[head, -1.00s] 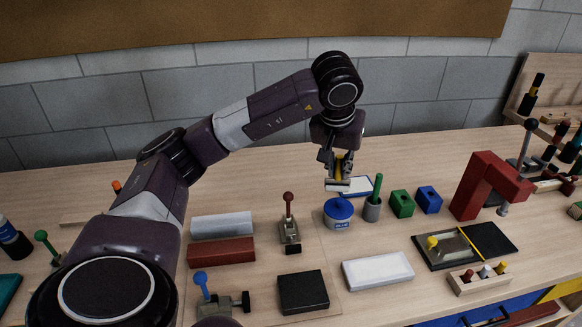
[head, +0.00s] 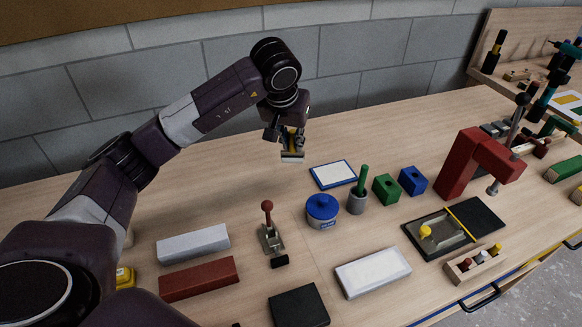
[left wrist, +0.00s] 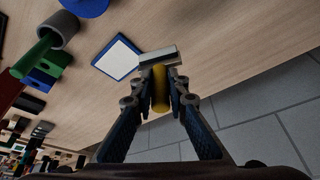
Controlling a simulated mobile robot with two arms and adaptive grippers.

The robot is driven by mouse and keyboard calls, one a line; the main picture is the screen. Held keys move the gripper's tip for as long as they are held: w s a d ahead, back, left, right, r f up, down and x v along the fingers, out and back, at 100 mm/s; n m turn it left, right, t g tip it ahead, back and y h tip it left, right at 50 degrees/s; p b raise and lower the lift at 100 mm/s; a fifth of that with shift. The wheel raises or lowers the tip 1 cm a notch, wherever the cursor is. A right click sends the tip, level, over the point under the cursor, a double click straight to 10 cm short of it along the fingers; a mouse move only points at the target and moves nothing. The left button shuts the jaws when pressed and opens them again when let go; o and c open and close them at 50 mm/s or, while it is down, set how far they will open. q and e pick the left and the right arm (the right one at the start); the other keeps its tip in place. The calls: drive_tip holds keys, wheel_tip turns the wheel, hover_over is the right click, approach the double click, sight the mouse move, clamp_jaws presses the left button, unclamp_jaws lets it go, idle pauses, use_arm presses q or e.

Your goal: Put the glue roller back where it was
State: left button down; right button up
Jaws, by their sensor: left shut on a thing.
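My left gripper (head: 291,143) is shut on the yellow handle of the glue roller (head: 292,157), whose pale roller head hangs below the fingers. The left wrist view shows the gripper (left wrist: 160,100) with the yellow handle between its fingers and the grey-white roller head (left wrist: 158,55) beyond the tips. The roller appears held above the table, behind and left of a white pad with a blue frame (head: 333,174). The pad also shows in the left wrist view (left wrist: 118,58). My right gripper is out of view.
A grey cup with a green handle (head: 357,201), a green block (head: 386,188) and a blue block (head: 412,181) stand right of the pot. A toggle clamp (head: 271,238) and grey and red battens (head: 199,280) lie nearer. The table's back left is clear.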

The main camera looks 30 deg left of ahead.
sight(291, 157)
use_arm(q)
wheel_tip(291, 157, down, 5)
drive_tip(key=shift+f+p, duration=0.1)
drive_tip(key=shift+p, duration=0.3)
drive_tip(key=shift+f, duration=0.55)
wheel_tip(291, 157, down, 3)
drive_tip(key=shift+f+p, duration=0.1)
drive_tip(key=shift+p, duration=0.3)
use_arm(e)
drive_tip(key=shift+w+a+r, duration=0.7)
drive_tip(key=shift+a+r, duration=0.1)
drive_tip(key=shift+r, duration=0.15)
use_arm(q)
drive_tip(key=shift+f, duration=0.15)
drive_tip(key=c, duration=1.9)
unclamp_jaws()
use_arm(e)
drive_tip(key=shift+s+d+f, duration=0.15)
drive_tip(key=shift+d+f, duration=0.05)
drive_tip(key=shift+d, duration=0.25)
